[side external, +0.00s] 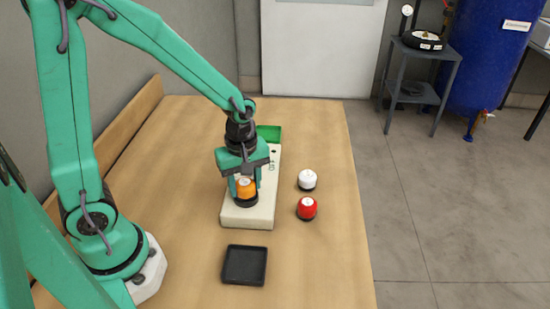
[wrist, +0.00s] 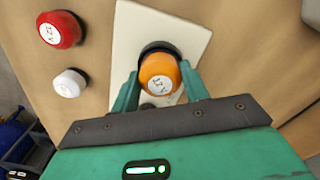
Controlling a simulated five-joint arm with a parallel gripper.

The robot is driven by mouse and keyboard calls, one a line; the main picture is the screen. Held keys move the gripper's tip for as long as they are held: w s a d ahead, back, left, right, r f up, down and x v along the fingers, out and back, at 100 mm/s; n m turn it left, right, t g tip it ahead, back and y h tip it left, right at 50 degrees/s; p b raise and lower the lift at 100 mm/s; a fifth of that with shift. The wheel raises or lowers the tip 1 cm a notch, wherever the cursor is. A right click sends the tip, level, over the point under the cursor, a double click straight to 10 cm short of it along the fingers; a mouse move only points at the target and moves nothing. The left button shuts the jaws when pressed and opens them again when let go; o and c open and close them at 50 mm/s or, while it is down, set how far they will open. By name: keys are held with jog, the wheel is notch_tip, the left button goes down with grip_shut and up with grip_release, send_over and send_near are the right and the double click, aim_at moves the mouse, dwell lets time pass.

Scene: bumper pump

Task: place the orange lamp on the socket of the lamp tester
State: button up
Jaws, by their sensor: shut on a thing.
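The orange lamp (side external: 246,188) is between the fingers of my gripper (side external: 245,190), over the near end of the lamp tester (side external: 238,216), a long cream box. In the wrist view the orange lamp (wrist: 160,73) sits between both green fingertips of my gripper (wrist: 163,85), which are shut on it. A dark ring (wrist: 156,47), seemingly the socket or the lamp's base, shows just behind the lamp against the cream tester (wrist: 130,25). I cannot tell whether the lamp is seated on the socket or held slightly above it.
A white lamp (side external: 307,180) and a red lamp (side external: 306,208) stand right of the tester. An empty black tray (side external: 244,282) lies in front of it, and a green tray (side external: 269,131) is at its far end. The table's right side is clear.

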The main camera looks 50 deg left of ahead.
aim_at(244, 182)
jog(key=shift+f, duration=0.15)
jog(key=o, duration=1)
notch_tip(244, 182, up, 12)
jog(key=shift+r, duration=0.15)
dwell(0.3)
dwell(0.5)
jog(key=s+r+m+t, duration=0.2)
jog(key=s+m, duration=0.1)
jog(key=m, duration=0.2)
jog(key=s+a+r+m+t, duration=0.1)
jog(key=s+m, duration=0.1)
jog(key=m, duration=0.3)
jog(key=s+a+r+m+t, duration=0.1)
jog(key=s+r+m+t, duration=0.1)
jog(key=m, duration=0.3)
jog(key=shift+s+a+r+t, duration=0.1)
jog(key=shift+s+r+t, duration=0.2)
jog(key=shift+s, duration=0.55)
